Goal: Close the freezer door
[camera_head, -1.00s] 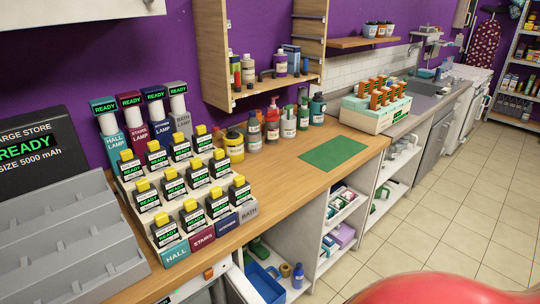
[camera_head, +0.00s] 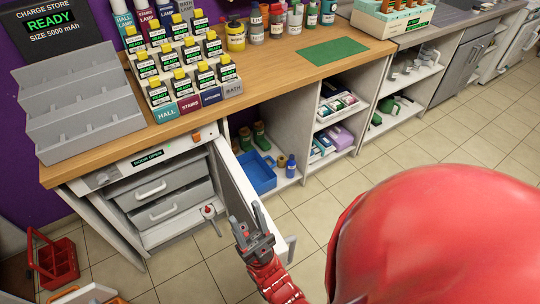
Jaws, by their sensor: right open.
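The freezer (camera_head: 150,168) stands under the wooden counter at the lower left, with drawers inside and a panel reading "DOOR OPEN" (camera_head: 147,158). Its white door (camera_head: 236,180) stands open, swung out towards me on the right side of the opening. My right gripper (camera_head: 246,229) is open and empty, in front of the door's lower part in the picture. I cannot tell whether it touches the door. My left gripper is not in view.
A red-handled item (camera_head: 209,212) shows by the freezer's lower front. Open shelves right of the door hold a blue bin (camera_head: 257,174) and bottles. A red crate (camera_head: 55,262) stands on the floor at left. Tiled floor is free at right. My red arm covers the lower right.

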